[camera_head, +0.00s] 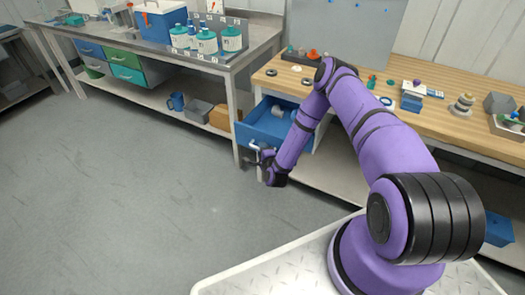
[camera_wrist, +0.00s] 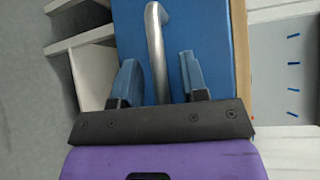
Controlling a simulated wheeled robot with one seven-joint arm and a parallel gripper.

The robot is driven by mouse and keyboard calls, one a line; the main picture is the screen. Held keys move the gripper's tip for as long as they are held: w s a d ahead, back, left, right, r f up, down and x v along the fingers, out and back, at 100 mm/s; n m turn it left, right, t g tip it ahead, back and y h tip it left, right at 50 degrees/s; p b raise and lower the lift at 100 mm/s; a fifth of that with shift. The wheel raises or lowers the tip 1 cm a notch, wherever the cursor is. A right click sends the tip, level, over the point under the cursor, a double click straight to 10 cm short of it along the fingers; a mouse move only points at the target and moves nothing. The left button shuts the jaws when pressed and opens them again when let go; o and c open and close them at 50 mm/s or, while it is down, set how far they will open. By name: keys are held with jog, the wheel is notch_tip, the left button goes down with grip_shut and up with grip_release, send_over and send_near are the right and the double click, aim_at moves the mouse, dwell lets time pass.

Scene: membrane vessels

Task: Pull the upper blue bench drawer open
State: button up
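The blue bench drawer (camera_head: 264,127) under the wooden-topped bench stands pulled out, with small items visible inside it. Its pale bar handle (camera_head: 254,146) is on the drawer's front. My gripper (camera_head: 259,161) is at the front of the drawer, by the handle. In the wrist view the metal handle (camera_wrist: 156,45) passes between the two blue fingers of my gripper (camera_wrist: 160,62). The fingers stand apart, with a visible gap between the handle and the right finger. The blue drawer front (camera_wrist: 215,45) lies beyond them.
The wooden benchtop (camera_head: 440,117) holds several small parts. The grey floor (camera_head: 120,190) left of my gripper is clear.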

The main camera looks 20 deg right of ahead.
jog(key=s+a+r, duration=0.1)
jog(key=s, duration=0.9)
jog(key=shift+s+r, duration=0.25)
jog(key=shift+s, duration=0.05)
jog(key=shift+a, duration=0.1)
